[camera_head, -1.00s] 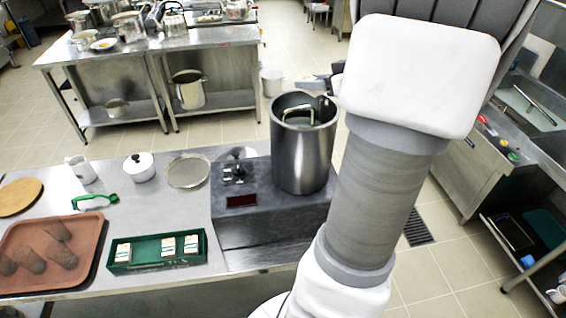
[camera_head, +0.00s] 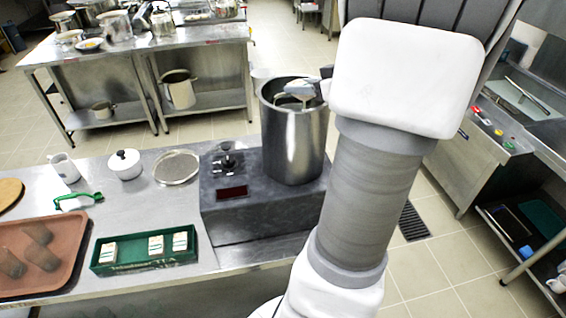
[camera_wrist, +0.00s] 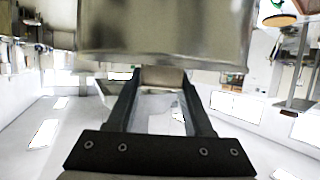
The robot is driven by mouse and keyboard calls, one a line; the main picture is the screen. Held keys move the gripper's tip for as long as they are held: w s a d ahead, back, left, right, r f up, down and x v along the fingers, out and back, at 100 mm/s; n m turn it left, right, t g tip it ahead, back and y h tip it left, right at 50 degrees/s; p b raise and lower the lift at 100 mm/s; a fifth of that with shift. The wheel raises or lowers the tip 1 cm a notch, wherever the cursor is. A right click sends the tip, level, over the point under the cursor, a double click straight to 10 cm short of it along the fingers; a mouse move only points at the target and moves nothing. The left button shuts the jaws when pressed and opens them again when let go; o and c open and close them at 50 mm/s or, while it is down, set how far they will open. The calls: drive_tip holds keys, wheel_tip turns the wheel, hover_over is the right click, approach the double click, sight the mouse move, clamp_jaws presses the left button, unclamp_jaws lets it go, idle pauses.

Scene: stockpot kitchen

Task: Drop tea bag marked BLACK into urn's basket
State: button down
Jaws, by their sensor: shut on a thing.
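The urn (camera_head: 292,140) is a tall steel cylinder, open at the top, on a dark grey base at the right end of the counter. A metal loop and pale shape (camera_head: 298,92) show at its mouth; I cannot tell basket from gripper parts there. In the wrist view, my gripper (camera_wrist: 163,82) is shut on a small beige packet, the tea bag (camera_wrist: 163,77). A shiny steel wall (camera_wrist: 165,35) is just beyond the fingertips. The tea bag's marking is not readable. In the head view my arm hides most of the gripper.
A green box (camera_head: 103,268) holds white packets, labels too small to read.

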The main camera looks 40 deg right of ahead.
drive_tip(key=shift+c, duration=1.1)
unclamp_jaws()
drive_tip(key=v, duration=1.7)
drive_tip(key=shift+s+r, duration=0.15)
